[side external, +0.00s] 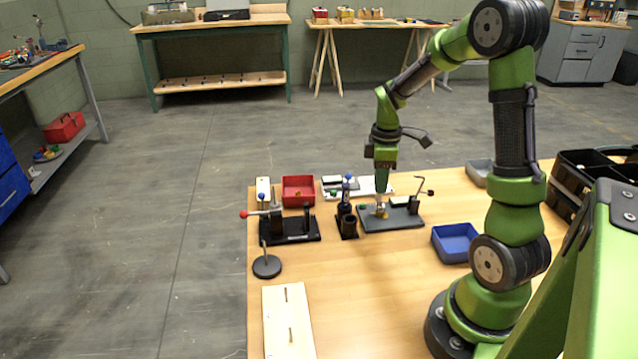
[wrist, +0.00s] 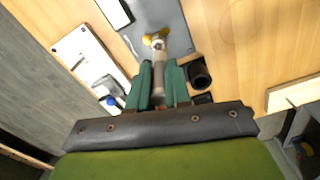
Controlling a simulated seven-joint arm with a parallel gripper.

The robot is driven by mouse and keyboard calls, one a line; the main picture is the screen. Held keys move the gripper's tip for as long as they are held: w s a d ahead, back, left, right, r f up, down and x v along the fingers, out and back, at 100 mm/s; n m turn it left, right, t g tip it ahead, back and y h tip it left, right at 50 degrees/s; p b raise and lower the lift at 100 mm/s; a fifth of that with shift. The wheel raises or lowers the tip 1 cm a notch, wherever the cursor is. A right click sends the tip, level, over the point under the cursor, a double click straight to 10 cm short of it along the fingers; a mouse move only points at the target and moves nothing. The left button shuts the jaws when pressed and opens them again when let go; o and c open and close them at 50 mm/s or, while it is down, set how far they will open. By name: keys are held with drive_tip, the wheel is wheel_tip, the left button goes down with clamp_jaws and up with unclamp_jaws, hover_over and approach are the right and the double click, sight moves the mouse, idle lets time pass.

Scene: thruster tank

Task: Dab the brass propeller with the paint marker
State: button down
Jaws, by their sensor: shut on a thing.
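In the wrist view, my gripper (wrist: 159,85) is shut on a slim grey cylinder, which appears to be the paint marker (wrist: 159,68). Its pale front end is at the brass propeller (wrist: 148,40); I cannot tell whether they touch. The yellow propeller lies over a grey plate (wrist: 172,18). In the side view, my gripper (side external: 382,188) points down above the grey plate (side external: 385,225), with the brass propeller (side external: 381,213) just below it. The marker is mostly hidden by the fingers there.
A black cup holder (side external: 348,228) stands left of the plate, and a black clamp fixture (side external: 290,232) further left. A bent-rod post (side external: 416,200) rises at the plate's right. A red bin (side external: 298,190) is behind, a blue bin (side external: 455,243) to the right. The front tabletop has free room.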

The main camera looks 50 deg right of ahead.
drive_tip(key=shift+s, duration=0.1)
drive_tip(key=shift+r, duration=2.5)
